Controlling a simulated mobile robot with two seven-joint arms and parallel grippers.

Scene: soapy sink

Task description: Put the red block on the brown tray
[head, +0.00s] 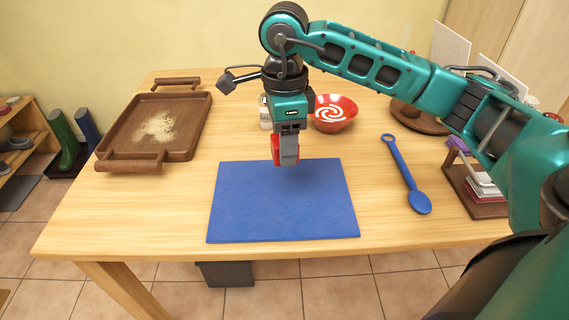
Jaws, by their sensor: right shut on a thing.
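My right gripper (286,155) points down above the far part of the blue mat (282,205). It is shut on the red block (275,150), which shows as a red patch at the left of the fingers. The rest of the block is hidden behind the gripper. The brown tray (188,140) lies on the table to the left, with a handle at each end and a pale powdery patch on its floor. The tray holds no block. My left gripper is not in view.
A red bowl with a white swirl (333,113) and a small pale jar (265,112) stand behind the gripper. A blue spoon (406,175) lies at the right, near a wooden rack (476,190). The table between tray and mat is clear.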

